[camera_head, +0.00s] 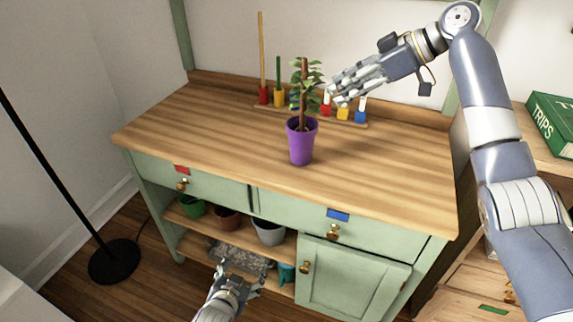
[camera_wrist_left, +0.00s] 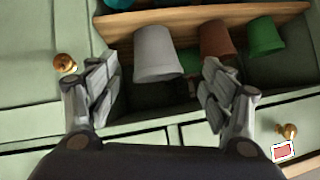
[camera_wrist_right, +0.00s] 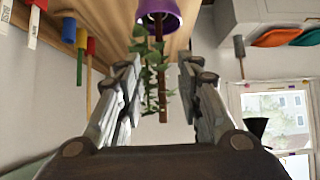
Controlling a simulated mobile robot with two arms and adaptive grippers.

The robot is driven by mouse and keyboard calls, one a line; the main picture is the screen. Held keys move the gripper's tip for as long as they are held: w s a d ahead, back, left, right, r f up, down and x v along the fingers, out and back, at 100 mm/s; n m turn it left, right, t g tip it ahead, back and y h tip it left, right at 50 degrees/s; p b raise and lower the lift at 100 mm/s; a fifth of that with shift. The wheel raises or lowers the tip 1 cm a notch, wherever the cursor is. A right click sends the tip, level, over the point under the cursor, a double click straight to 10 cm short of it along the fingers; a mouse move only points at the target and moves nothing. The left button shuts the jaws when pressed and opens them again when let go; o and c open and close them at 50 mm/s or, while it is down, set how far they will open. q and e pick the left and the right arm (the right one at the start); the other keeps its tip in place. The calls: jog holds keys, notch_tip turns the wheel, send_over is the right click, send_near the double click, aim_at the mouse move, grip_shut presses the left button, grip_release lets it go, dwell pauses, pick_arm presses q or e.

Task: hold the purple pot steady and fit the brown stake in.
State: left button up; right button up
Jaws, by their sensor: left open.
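The purple pot (camera_head: 301,147) stands upright on the wooden worktop and holds a leafy green plant (camera_head: 313,78). The brown stake (camera_head: 304,68) stands nearly upright among the leaves, its lower end down at the pot; the foliage and rim hide how it sits. My right gripper (camera_head: 338,98) is just right of the plant. In the right wrist view its open fingers are spread on both sides of the stake (camera_wrist_right: 162,85) and leaves, with the pot (camera_wrist_right: 160,10) beyond. My left gripper (camera_head: 238,280) is open and empty, low in front of the cabinet shelves, away from the pot.
A rack with several coloured stake holders (camera_head: 278,97) stands behind the pot. The worktop (camera_head: 205,125) is clear around the pot. Below, the shelves hold a green pot (camera_head: 193,206), a brown pot (camera_head: 228,218) and a grey pot (camera_head: 268,232). A black lamp stand (camera_head: 113,262) is left.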

pick_arm(q)
jog(key=w+d+r+m+t+h, duration=0.1)
jog(key=w+d+r+t, duration=0.15)
jog(key=r, duration=0.75)
jog(key=w+d+r+m+t+h, duration=0.1)
jog(key=w+d+r+t, duration=0.15)
jog(key=r, duration=0.65)
jog(key=w+d+r+m+t+h, duration=0.1)
jog(key=w+d+r+t, duration=0.15)
jog(key=r, duration=0.75)
jog(key=n+h, duration=0.2)
jog(key=n, duration=0.1)
send_near(301, 140)
jog(key=w+r, duration=0.2)
jog(key=f, duration=0.2)
jog(key=f+g, duration=0.1)
jog(key=shift+w+n+y, duration=0.3)
jog(key=shift+w, duration=0.1)
jog(key=shift+w+d+f, duration=0.1)
jog(key=shift+w+f, duration=0.1)
jog(key=shift+w, duration=0.1)
jog(key=x, duration=1)
jog(key=shift+w+f, duration=0.1)
jog(key=shift+f, duration=0.1)
